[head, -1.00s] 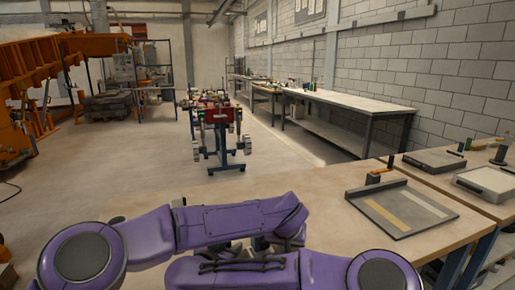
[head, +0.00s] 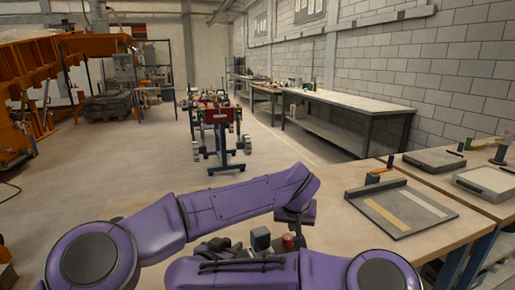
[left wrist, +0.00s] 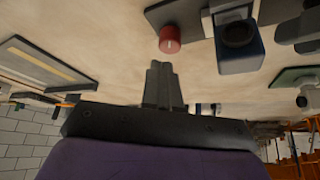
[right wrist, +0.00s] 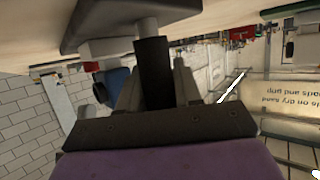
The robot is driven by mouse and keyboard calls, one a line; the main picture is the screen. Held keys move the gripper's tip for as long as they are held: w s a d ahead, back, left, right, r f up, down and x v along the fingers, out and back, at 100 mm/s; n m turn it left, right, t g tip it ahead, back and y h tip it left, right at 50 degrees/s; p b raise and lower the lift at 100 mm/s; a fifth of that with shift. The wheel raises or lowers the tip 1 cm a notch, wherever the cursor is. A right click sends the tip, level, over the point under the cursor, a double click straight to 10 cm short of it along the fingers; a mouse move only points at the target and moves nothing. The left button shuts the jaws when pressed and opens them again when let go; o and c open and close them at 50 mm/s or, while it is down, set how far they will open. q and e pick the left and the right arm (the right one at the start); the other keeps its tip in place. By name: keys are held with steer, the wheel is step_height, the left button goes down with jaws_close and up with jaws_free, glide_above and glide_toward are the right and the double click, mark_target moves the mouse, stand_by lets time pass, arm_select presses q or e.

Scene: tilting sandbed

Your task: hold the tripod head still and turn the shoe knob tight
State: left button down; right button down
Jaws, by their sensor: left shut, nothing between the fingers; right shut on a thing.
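The tripod head shows as a blue block with a black round top (left wrist: 238,36) in the left wrist view, and as a small dark-blue block (head: 260,238) in the head view. A red knob (left wrist: 170,38) with a pale mark stands beside it; it also shows in the head view (head: 288,240). My left gripper (left wrist: 162,78) is shut and empty, apart from the knob. It shows in the head view (head: 295,222) above the knob. My right gripper (right wrist: 155,75) is shut on a dark post-like part (right wrist: 153,70), with the blue block (right wrist: 112,86) behind. My arm hides the right gripper in the head view.
A grey tray (head: 400,212) with pale strips lies on the bench to the right. An orange-topped piece (head: 375,176) stands behind it. More boxes (head: 435,160) sit on the far-right table. Bare bench lies between my left gripper and the tray.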

mark_target(284, 243)
arm_select(q)
step_height(284, 243, down, 7)
steer(key=shift+a+r, duration=0.1)
steer(key=shift+r, duration=0.1)
steer(key=shift+w+a, duration=0.1)
steer(key=shift+w, duration=0.5)
stand_by(0.9)
steer(key=shift+a, duration=0.2)
stand_by(0.4)
steer(key=shift+a, duration=0.5)
steer(key=shift+w+a, duration=0.15)
